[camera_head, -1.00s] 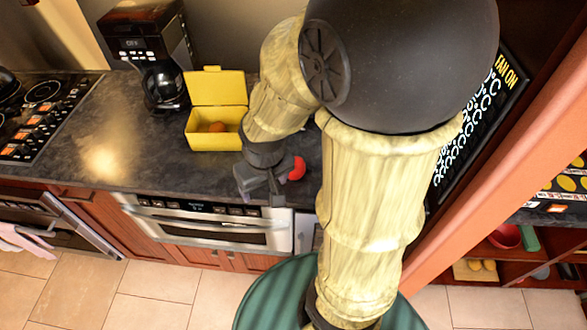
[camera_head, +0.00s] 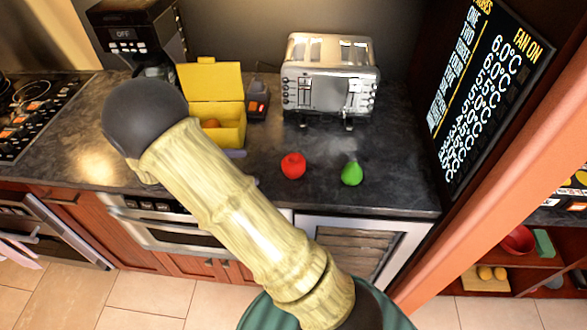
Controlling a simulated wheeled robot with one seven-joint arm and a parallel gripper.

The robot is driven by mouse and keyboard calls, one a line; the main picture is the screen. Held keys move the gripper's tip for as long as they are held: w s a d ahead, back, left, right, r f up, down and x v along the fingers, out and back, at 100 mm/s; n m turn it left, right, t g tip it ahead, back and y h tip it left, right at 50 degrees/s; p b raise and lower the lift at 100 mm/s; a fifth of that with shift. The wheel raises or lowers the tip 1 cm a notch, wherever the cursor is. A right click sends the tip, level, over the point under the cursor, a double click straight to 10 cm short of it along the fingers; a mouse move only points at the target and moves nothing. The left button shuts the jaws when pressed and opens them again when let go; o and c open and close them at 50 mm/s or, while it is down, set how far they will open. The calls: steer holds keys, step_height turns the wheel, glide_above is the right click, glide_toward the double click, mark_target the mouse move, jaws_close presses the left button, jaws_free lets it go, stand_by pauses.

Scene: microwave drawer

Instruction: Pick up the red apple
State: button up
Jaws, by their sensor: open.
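The red apple (camera_head: 293,166) stands on the dark counter, right of my arm and fully in sight. My arm crosses the picture from the lower right to a dark round joint at the upper left. My gripper is hidden behind the arm, so its fingers and its distance to the apple do not show. Nothing touches the apple in this view.
An open yellow box (camera_head: 230,130) with a round orange-brown item stands behind my arm. A silver toaster (camera_head: 328,80) stands behind the fruit. A coffee maker (camera_head: 140,35) is at the back left. A wall panel (camera_head: 488,90) bounds the right. Counter around the fruit is clear.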

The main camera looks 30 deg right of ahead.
mark_target(285, 166)
steer(key=shift+d, duration=0.15)
steer(key=p+x, duration=0.2)
steer(key=x, duration=0.9)
steer(key=shift+d+f, duration=0.2)
steer(key=shift+s+d+f, duration=0.1)
steer(key=shift+d, duration=0.15)
steer(key=shift+s+a, duration=0.1)
steer(key=shift+s, duration=0.05)
steer(key=shift+p+x, duration=0.7)
steer(key=shift+x, duration=1.9)
steer(key=shift+w+f, duration=0.1)
steer(key=shift+w, duration=0.2)
